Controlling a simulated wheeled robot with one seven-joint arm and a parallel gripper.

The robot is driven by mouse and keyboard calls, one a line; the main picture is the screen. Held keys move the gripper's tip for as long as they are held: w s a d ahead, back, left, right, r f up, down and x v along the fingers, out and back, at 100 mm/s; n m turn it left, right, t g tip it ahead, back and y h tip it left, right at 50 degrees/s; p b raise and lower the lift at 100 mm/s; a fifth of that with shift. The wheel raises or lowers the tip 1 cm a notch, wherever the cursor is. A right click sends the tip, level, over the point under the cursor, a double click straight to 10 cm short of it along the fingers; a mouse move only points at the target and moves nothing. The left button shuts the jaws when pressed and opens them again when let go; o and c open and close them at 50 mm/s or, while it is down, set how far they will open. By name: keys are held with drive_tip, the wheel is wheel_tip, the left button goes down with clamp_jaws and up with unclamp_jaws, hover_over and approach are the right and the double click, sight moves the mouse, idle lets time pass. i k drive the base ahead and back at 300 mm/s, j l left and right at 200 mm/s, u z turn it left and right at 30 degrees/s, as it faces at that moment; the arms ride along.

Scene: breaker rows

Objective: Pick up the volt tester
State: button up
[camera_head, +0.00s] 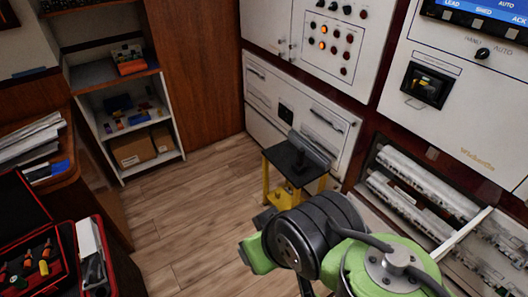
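I cannot say for sure which object is the volt tester. A dark grey elongated object (309,150) lies on the black top of a small stand (284,160) with yellow legs, near the white cabinets; it may be the tester. My arm, green and dark grey, reaches in from the lower right, and its wrist is in front of the stand in the picture, covering part of its lower legs. Small dark parts at the wrist's left side may belong to my gripper, but its fingers do not show clearly. Nothing is visibly held.
An open red case (66,240) with several tools is at the lower left, beside a wooden desk (62,178). A shelf unit (174,122) holds boxes at the back left. White breaker cabinets (446,120) line the right. The wooden floor (190,215) between is clear.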

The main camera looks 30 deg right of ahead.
sight(301, 152)
drive_tip(key=i+l+u, duration=0.6)
drive_tip(key=i+l, duration=0.2)
drive_tip(key=l+u, duration=0.35)
drive_tip(key=l, duration=0.6)
drive_tip(key=k, duration=0.05)
